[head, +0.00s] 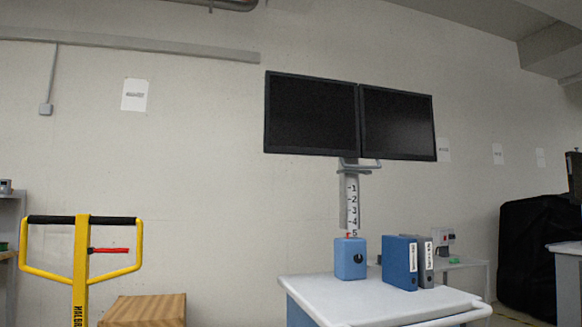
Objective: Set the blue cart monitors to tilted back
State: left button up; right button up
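In the head view, two black monitors stand side by side on a post above the blue cart, the left monitor (311,114) and the right monitor (398,122). Their screens face me, and I cannot tell their tilt exactly. A grey handle (371,166) shows just under them. The cart (383,298) has a white top and blue sides. Neither of my grippers is in view.
A blue binder (400,262) and a grey binder (426,262) stand on the cart top. A yellow pallet-truck handle (81,260) and a wooden box (145,311) are at the left. A black covered shape (527,255) is at the right.

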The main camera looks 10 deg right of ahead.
aim_at(304, 115)
jog(key=u, duration=0.8)
jog(key=i, duration=0.6)
jog(key=z, duration=0.5)
jog(key=i, duration=1.2)
jog(key=z, duration=1.15)
